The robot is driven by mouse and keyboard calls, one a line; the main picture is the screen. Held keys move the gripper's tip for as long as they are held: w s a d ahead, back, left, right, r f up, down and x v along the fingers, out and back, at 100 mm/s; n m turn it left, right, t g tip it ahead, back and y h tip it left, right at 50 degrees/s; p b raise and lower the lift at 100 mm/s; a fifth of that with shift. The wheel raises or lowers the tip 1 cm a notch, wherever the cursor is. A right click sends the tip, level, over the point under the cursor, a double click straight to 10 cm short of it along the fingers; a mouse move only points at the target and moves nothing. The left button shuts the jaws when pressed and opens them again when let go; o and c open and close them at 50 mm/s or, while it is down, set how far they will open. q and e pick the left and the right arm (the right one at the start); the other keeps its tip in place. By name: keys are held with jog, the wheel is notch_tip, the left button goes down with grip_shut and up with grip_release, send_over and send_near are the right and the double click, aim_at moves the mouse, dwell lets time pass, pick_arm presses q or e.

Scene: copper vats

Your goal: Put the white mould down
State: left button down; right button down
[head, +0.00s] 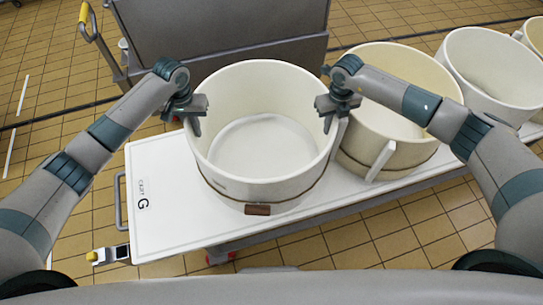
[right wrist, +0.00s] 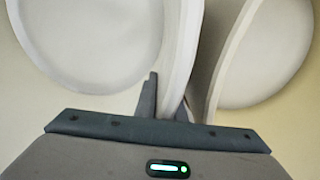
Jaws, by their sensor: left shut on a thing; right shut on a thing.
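The white mould (head: 262,186), a large round open tub with a brown band and a brown tab low on its front, is upright and empty in the middle of the head view. My left gripper (head: 195,122) is shut on its left rim. My right gripper (head: 329,116) is shut on its right rim; the right wrist view shows the mould's wall (right wrist: 179,62) between the fingers. The mould is over the white table top (head: 160,222). Its underside is hidden, so I cannot tell whether it touches the top.
A second tub (head: 408,155) stands close on the right, with a pale upright handle. Further tubs (head: 494,65) stand beyond it. A grey cart (head: 225,25) with a yellow-ended handle is behind. The table's left end is clear.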

pick_arm(q)
jog(key=shift+w+d+r, duration=0.1)
pick_arm(e)
jog(key=shift+w+r, duration=0.1)
pick_arm(q)
jog(key=shift+r, duration=0.15)
pick_arm(e)
jog(key=shift+r, duration=0.15)
